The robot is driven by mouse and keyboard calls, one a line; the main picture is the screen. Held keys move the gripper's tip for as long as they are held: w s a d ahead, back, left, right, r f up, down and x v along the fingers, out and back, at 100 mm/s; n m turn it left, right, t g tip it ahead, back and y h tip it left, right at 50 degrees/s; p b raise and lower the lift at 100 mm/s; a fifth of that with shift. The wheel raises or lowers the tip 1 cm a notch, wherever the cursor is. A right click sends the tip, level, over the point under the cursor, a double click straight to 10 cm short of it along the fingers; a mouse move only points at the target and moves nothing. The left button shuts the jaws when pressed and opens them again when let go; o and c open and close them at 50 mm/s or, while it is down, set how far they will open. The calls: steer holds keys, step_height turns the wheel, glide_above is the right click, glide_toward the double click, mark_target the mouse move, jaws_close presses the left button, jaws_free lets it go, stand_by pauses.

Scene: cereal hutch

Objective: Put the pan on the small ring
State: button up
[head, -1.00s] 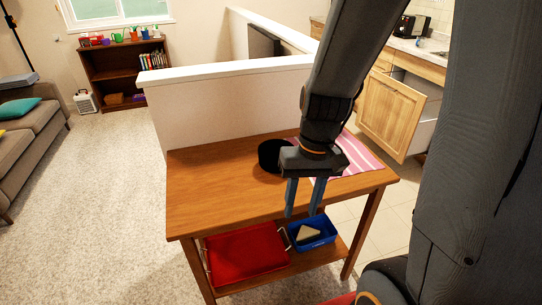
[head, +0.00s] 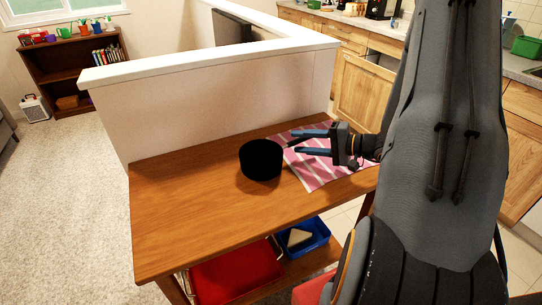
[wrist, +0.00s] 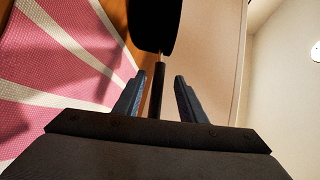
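The black pan (head: 261,161) stands on the wooden table, left of a pink striped cloth. In the wrist view the pan (wrist: 155,22) is at the top, and its dark handle (wrist: 157,90) runs down between my two fingers. My gripper (head: 299,142) is open, to the right of the pan, with its fingers pointing left toward it. The wrist view shows the open gripper (wrist: 158,90) with gaps between the handle and both fingers. I cannot make out the small ring in these frames.
The wooden table (head: 190,210) is clear at left and front. The striped cloth (head: 325,168) lies under my gripper. A low white-capped wall (head: 220,100) stands behind. Below are a red tray (head: 235,272) and a blue bin (head: 318,231). Kitchen cabinets (head: 362,90) are at the back right.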

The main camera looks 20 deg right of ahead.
steer(key=p+x, duration=0.2)
steer(key=x, duration=0.5)
steer(key=shift+s+f, duration=0.1)
steer(key=shift+f, duration=0.05)
steer(key=shift+d, duration=0.1)
jaws_close()
